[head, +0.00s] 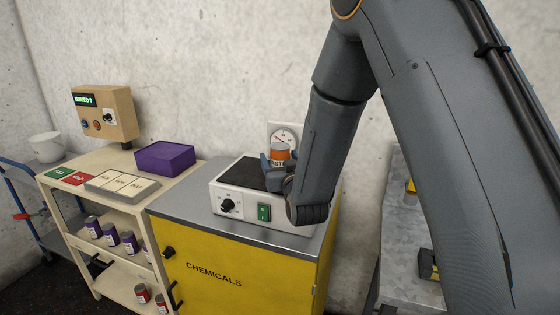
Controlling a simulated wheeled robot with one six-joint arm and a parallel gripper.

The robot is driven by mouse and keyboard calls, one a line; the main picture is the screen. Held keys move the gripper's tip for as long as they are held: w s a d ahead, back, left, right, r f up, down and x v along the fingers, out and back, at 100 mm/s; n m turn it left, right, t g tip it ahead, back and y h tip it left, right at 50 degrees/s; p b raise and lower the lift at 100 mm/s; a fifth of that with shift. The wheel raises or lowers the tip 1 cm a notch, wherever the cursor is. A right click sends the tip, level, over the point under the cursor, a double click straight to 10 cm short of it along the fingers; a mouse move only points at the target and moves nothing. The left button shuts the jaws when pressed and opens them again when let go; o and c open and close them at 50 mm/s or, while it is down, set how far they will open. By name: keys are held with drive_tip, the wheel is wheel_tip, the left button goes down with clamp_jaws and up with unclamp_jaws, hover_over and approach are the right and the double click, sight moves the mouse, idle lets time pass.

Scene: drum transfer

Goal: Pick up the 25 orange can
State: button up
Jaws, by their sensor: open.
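An orange can (280,153) with a grey top stands upright over the dark top of a white hotplate-like device (238,194). Its label is partly readable, and I cannot make out a 25 on it. My gripper (275,164) is at the can, with a blue-grey finger showing at its left and lower front. The jaws are open, and the can's lower part is partly hidden by the gripper. Whether a finger touches the can cannot be told.
The device stands on a yellow chemicals cabinet (213,278). A purple box (165,157) and a control box (105,113) are on the cream shelf unit (60,181) at left. A grey table (402,262) is at right.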

drive_tip(key=c, duration=1.5)
drive_tip(key=shift+r, duration=0.1)
drive_tip(key=shift+c, duration=0.2)
